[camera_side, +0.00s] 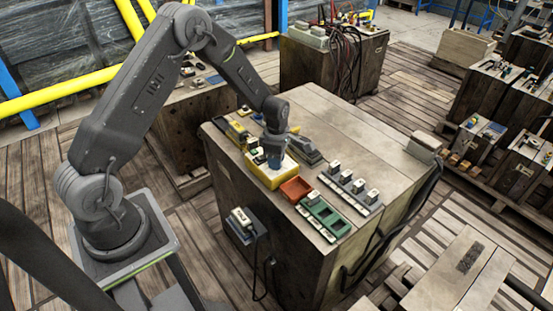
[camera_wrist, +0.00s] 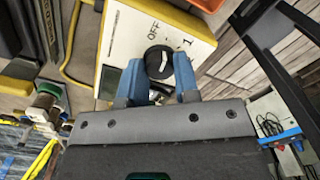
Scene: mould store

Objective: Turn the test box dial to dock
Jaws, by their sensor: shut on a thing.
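The yellow test box (camera_side: 270,174) with a pale top stands on the wooden crate. In the wrist view its pale panel (camera_wrist: 132,34) shows the printed marks OFF and 1; no dock mark is readable. A dark round dial (camera_wrist: 158,52) sits below these marks. My gripper (camera_wrist: 159,70) has its two blue fingers on either side of the dial, shut on it. In the side view my gripper (camera_side: 275,157) points down onto the test box. The dial is hidden there, and its exact pointing is unclear.
An orange-red tray (camera_side: 296,188) and a green tray (camera_side: 326,219) lie right of the test box. A grey strip with several switch-like blocks (camera_side: 350,188) stands beside them. A grey device (camera_side: 305,150) sits close behind the box. The crate's right part is mostly clear.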

